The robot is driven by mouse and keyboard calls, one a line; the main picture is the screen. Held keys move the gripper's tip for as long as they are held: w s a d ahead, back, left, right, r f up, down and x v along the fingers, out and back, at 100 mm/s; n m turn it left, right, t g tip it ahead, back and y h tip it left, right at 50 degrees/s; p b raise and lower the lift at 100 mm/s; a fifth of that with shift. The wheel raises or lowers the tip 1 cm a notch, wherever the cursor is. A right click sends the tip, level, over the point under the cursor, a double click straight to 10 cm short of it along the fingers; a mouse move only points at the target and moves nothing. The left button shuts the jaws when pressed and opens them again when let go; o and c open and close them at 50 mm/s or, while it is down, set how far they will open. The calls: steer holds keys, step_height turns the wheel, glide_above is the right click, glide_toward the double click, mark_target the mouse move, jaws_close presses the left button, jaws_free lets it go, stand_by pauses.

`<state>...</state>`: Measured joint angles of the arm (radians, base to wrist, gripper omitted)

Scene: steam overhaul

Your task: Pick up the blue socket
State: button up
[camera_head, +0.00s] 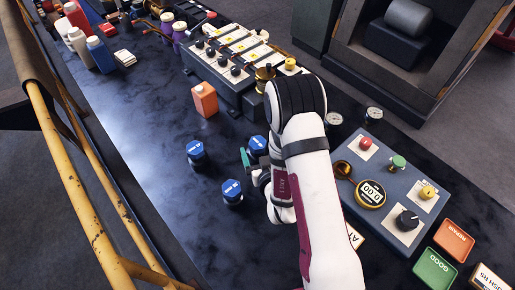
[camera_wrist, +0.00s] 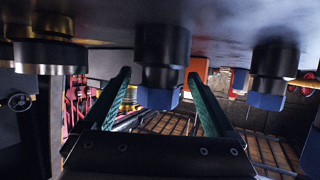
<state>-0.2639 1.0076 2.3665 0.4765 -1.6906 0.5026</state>
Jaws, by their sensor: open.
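Three dark sockets with blue, white-marked tops stand upright on the dark bench in the head view: one at left (camera_head: 197,152), one at the back right (camera_head: 257,145) and one at the front (camera_head: 232,190). My gripper (camera_head: 251,163) is low over the bench, just right of the group; my arm hides part of it. The wrist view looks upside down. There my open gripper (camera_wrist: 158,80) shows two green-padded fingers, with one blue socket (camera_wrist: 162,52) between them in the picture. I cannot tell its distance. Another blue socket (camera_wrist: 270,72) is to the right, outside the fingers.
A grey control panel (camera_head: 385,180) with knobs and a gauge is right of my arm. Red and green trays (camera_head: 434,270) lie front right. The bench left of the sockets is clear.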

steer(key=x, duration=0.4)
steer(key=shift+w, duration=0.2)
jaws_close()
